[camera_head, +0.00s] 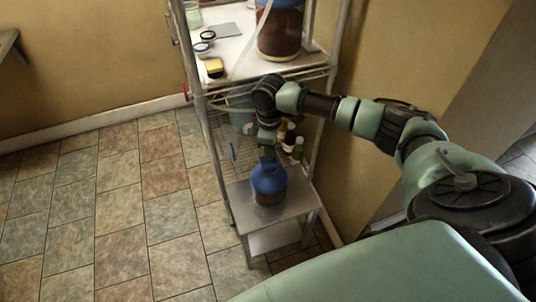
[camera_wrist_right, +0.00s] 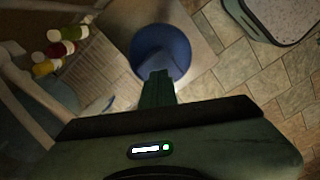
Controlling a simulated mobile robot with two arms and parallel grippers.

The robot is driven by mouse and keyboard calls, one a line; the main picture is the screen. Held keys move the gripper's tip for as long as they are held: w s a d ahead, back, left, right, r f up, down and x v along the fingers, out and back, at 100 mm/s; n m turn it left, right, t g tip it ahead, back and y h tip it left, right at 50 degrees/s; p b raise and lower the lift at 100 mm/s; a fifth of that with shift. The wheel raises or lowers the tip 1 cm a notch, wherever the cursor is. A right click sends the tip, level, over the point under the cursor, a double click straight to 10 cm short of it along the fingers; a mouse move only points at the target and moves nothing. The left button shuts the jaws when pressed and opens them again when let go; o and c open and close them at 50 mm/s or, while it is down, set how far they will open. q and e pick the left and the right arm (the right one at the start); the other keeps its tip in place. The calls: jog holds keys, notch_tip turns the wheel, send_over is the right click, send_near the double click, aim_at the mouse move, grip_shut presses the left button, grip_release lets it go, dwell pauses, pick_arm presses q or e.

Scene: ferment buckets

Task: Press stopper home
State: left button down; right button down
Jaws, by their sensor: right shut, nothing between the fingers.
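A bucket with a blue domed top (camera_head: 268,178) and a brownish lower body stands on the low metal shelf. In the right wrist view its blue top (camera_wrist_right: 160,45) shows as a round disc just beyond the fingers. My right gripper (camera_head: 267,150) points down over the middle of this top, with its fingers shut and nothing held. In the wrist view the closed fingertips (camera_wrist_right: 158,74) overlap the blue top's near edge. I cannot tell whether they touch it. No stopper can be made out; the fingers cover part of the top. My left gripper is not in view.
Several small bottles with pale caps (camera_wrist_right: 68,33) stand on a wire shelf behind the bucket. A shelf post (camera_head: 217,150) rises beside my gripper. The tiled floor (camera_head: 110,215) at left is clear.

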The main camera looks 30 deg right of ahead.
jog(key=shift+f+b, duration=0.3)
jog(key=shift+f, duration=0.5)
jog(key=shift+p, duration=0.5)
dwell(1.1)
jog(key=shift+s+a+f+p, duration=0.1)
jog(key=shift+s+f+p, duration=0.2)
jog(key=shift+p, duration=0.15)
dwell(1.6)
jog(key=shift+w+r+p, duration=0.1)
jog(key=shift+r+p, duration=0.1)
jog(key=shift+p, duration=0.35)
jog(key=shift+w+r, duration=0.15)
jog(key=shift+r, duration=0.1)
jog(key=shift+r+p, duration=0.15)
jog(key=shift+p, duration=0.2)
notch_tip(320, 180, up, 9)
jog(key=p, duration=1)
dwell(0.4)
dwell(0.4)
